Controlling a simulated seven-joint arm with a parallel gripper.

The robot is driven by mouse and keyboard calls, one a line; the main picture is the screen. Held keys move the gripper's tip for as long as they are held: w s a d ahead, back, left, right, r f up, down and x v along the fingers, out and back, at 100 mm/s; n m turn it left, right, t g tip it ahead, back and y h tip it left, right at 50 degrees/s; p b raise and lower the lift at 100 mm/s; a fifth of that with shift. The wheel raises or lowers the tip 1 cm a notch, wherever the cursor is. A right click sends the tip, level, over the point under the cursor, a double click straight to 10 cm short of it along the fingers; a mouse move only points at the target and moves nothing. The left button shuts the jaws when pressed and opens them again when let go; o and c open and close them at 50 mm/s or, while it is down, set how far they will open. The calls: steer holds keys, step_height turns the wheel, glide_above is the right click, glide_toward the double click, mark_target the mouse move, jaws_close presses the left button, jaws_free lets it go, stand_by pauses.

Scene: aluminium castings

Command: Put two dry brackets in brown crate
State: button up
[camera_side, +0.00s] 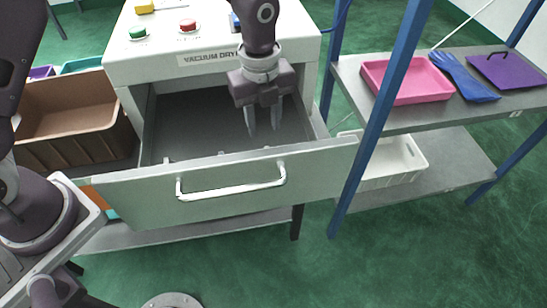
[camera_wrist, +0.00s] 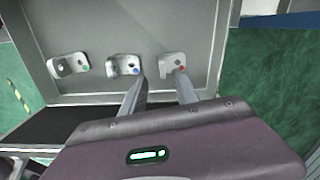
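Three grey metal brackets lie in a row in the open drawer (camera_side: 200,187) of the vacuum dryer: one with a green dot (camera_wrist: 66,66), one with a blue dot (camera_wrist: 120,65) and one with a red dot (camera_wrist: 172,62). In the side view only small pale bits show behind the drawer front. My gripper (camera_side: 263,132) reaches down into the drawer, open and empty. In the wrist view its fingertips (camera_wrist: 161,78) appear near the blue-dot and red-dot brackets, with nothing between them. The brown crate (camera_side: 75,150) stands left of the dryer; its visible inside looks empty.
The dryer top (camera_side: 160,65) carries green and red buttons. Right of the drawer, a blue-framed shelf holds a pink tray (camera_side: 410,82), blue gloves (camera_side: 463,78) and a purple lid (camera_side: 510,70). A white bin (camera_side: 400,165) sits on its lower shelf. The drawer walls surround my fingers.

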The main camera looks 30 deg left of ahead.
steer(key=shift+m, duration=0.6)
steer(key=f, duration=0.6)
steer(key=d+f, duration=0.1)
steer(key=f, duration=0.2)
steer(key=shift+f, duration=0.2)
jaws_close()
